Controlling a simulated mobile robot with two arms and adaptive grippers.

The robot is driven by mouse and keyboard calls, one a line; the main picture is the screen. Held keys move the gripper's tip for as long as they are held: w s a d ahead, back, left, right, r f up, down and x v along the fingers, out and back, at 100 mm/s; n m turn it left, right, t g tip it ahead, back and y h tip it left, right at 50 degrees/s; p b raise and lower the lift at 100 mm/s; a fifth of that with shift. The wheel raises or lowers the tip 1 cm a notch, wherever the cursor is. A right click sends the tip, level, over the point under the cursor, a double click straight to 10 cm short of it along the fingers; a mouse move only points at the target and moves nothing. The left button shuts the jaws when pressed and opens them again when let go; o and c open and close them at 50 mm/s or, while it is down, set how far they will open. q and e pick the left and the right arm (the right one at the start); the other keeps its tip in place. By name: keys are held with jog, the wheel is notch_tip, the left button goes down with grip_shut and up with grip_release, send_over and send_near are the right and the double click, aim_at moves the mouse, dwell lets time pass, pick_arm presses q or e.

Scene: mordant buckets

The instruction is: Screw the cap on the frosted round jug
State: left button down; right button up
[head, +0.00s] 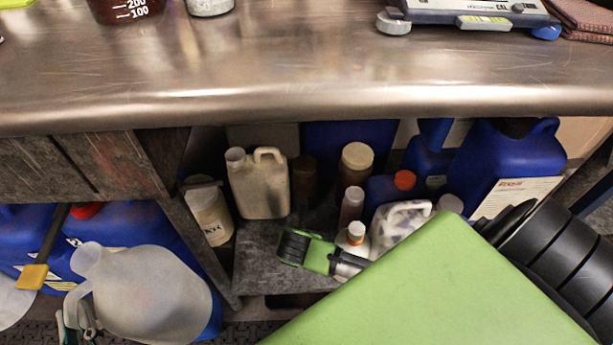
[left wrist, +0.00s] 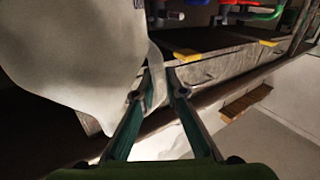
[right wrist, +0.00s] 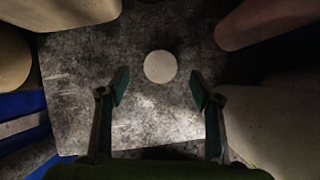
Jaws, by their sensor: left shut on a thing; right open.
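The frosted round jug (head: 150,295) is off to the lower left in the head view, tilted, with its bare neck toward the upper left. My left gripper (head: 78,322) is shut on its handle. In the left wrist view the jug (left wrist: 70,55) fills the upper left, and a strip of its handle runs between the fingers (left wrist: 156,92). A round white cap (right wrist: 160,67) lies on the grey shelf in the right wrist view. My right gripper (right wrist: 158,90) is open, its fingertips to either side of and slightly short of the cap. In the head view the cap is hidden.
Bottles crowd the grey shelf (head: 262,268): a beige jug (head: 260,186), a brown bottle (head: 355,165), a white jug (head: 400,222). Blue canisters (head: 520,160) stand at right. The steel counter (head: 300,70) overhangs the shelf. A wooden drawer front (head: 95,160) is above the frosted jug.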

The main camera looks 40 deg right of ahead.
pick_arm(q)
notch_tip(320, 180, down, 3)
jog(key=shift+b, duration=1.15)
pick_arm(e)
jog(key=x, duration=0.4)
pick_arm(q)
jog(key=shift+r, duration=0.1)
pick_arm(e)
jog(key=shift+r, duration=0.1)
jog(key=shift+d, duration=0.1)
jog(key=c, duration=0.8)
